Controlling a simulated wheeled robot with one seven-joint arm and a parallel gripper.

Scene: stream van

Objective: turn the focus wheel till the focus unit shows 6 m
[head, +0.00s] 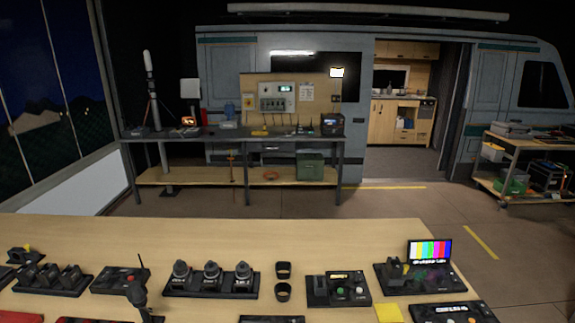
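No focus wheel can be picked out with certainty, and no 6 m reading can be made out. On the wooden table in front, a dark unit (320,297) has a small lit display (339,277), with a pale and a green knob at its right. A second dark unit (452,312) with a small lit display is at the bottom right edge, partly cut off. I cannot tell which is the focus unit, and both readouts are too small to read. My gripper is not in view.
The wooden table (200,231) is clear along its back. A monitor (430,251) with colour bars stands at the right, above a yellow note (389,313). A row of three round-topped devices (211,284) and two black cups (283,270) stand mid-table. A workbench (230,135) stands behind.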

